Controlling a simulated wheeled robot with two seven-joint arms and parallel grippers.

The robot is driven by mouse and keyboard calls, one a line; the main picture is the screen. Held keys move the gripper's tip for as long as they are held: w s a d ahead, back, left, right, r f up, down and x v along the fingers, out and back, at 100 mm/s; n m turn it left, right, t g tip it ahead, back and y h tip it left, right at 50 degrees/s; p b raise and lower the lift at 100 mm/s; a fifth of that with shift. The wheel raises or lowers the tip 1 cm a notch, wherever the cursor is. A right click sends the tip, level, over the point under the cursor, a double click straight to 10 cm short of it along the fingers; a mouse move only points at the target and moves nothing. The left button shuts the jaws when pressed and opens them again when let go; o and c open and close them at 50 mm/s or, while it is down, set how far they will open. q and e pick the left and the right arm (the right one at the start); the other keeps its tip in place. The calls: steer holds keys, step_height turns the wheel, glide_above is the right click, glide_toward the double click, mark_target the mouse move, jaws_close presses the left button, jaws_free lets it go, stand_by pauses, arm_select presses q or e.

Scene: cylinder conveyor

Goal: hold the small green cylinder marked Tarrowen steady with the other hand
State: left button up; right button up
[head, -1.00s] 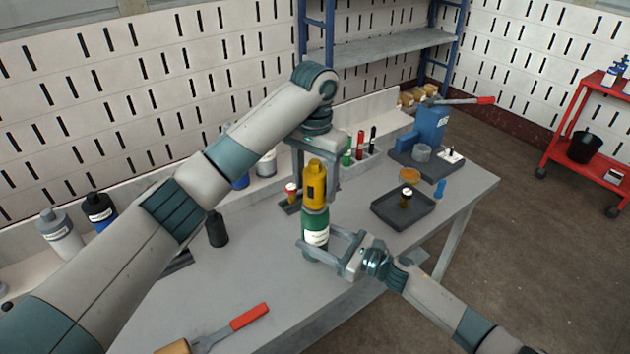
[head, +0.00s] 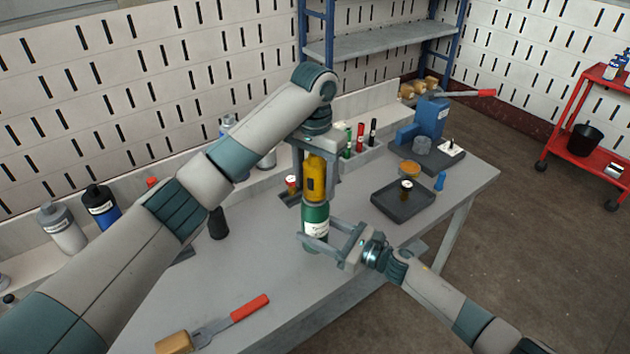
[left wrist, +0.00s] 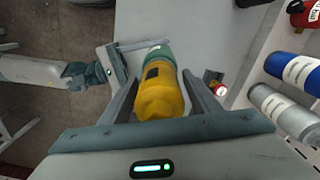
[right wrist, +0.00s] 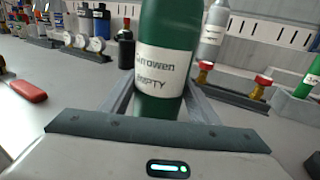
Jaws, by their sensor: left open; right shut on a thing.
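The small green cylinder (head: 314,217) stands upright near the table's front edge. Its white label shows in the right wrist view (right wrist: 161,68), reading "Tarrowen" and, below, "EMPTY", partly hidden by the curve. A yellow cap (head: 316,180) with a dark slot sits on its top; it fills the middle of the left wrist view (left wrist: 158,96). My right gripper (head: 328,236) is shut on the cylinder's lower body from the front right. My left gripper (head: 316,190) points down from above, open, with its fingers on either side of the yellow cap.
A dark tray (head: 385,207) with a small brass-coloured part lies to the right. A blue press (head: 430,118) stands behind it. Bottles (head: 62,232) line the back left. A red-handled tool (head: 249,308) lies at the front. The table's middle left is clear.

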arm_select(q)
steer(key=c, duration=1.3)
steer(key=m, duration=0.4)
steer(key=shift+m, duration=1)
steer(key=m, duration=0.2)
steer(key=shift+m, duration=2)
